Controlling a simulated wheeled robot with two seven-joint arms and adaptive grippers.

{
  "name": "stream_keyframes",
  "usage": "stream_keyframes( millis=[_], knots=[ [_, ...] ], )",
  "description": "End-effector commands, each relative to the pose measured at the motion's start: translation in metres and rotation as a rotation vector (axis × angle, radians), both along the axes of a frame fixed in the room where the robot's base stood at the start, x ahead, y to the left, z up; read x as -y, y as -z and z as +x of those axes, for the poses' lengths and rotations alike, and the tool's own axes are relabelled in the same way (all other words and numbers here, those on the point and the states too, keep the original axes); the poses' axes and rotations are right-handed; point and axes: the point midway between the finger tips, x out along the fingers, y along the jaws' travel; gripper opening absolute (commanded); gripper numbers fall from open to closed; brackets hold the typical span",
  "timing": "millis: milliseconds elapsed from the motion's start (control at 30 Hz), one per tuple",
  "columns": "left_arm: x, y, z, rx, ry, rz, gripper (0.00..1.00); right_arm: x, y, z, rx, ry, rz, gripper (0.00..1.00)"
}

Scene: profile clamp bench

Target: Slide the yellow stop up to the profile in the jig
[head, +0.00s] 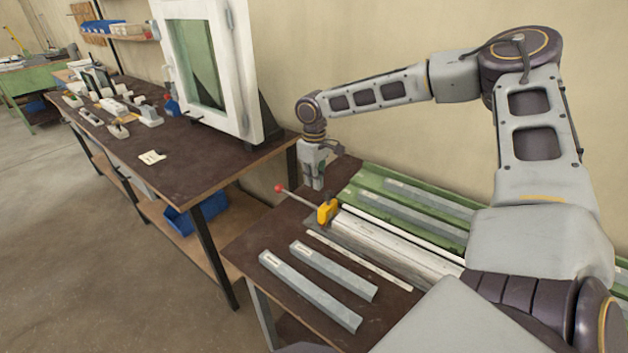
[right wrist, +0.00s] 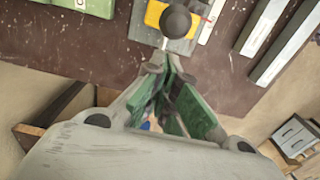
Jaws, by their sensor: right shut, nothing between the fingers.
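The yellow stop (head: 328,211) sits at the left end of the jig in the head view. A lever with a red knob (head: 279,188) reaches out to its left. The pale profile (head: 395,243) lies lengthwise in the jig, to the right of the stop. My right gripper (head: 314,180) points down, apart from the stop and above it in the picture. In the right wrist view its green-padded fingers (right wrist: 170,98) are shut and empty. There the yellow stop (right wrist: 153,14) shows at the top edge, partly hidden by a dark round knob (right wrist: 176,19). My left gripper is not visible.
Two loose grey bars (head: 310,290) lie on the bench in front of the jig. A green tray (head: 365,177) with grey bars is behind it. A second bench (head: 190,165) at left holds a white window frame (head: 242,70). Bare bench top lies left of the bars.

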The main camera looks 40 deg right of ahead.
Motion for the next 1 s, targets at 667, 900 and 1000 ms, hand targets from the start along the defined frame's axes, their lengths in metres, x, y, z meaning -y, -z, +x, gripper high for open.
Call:
stream_keyframes(
  millis=[667, 900, 1000],
  knots=[
    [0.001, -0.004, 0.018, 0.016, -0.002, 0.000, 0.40, 0.003, 0.010, -0.006, 0.001, 0.000, -0.001, 0.00],
    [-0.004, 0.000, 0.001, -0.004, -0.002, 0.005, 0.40, 0.006, 0.011, -0.017, -0.001, 0.001, 0.000, 0.00],
    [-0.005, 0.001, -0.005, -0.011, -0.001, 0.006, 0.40, 0.007, 0.011, -0.022, -0.003, 0.000, -0.001, 0.00]
  ],
)
